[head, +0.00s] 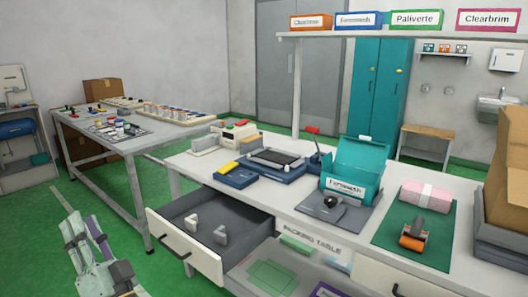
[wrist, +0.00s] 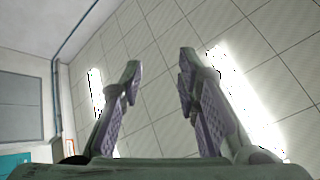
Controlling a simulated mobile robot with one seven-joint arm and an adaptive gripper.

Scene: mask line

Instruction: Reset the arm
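My gripper (wrist: 161,68) is open and empty in the wrist view, its two fingers standing well apart. It points up toward the tiled ceiling (wrist: 270,50), with nothing between the fingers. In the head view, part of my arm (head: 118,272) shows at the lower left, over the green floor and left of the open drawer. It appears clear of the tables.
A teal box (head: 358,165), a green mat (head: 398,218) and a cardboard box (head: 507,185) are on top. Another table (head: 85,122) stands behind left. Green floor (head: 30,230) is free at left.

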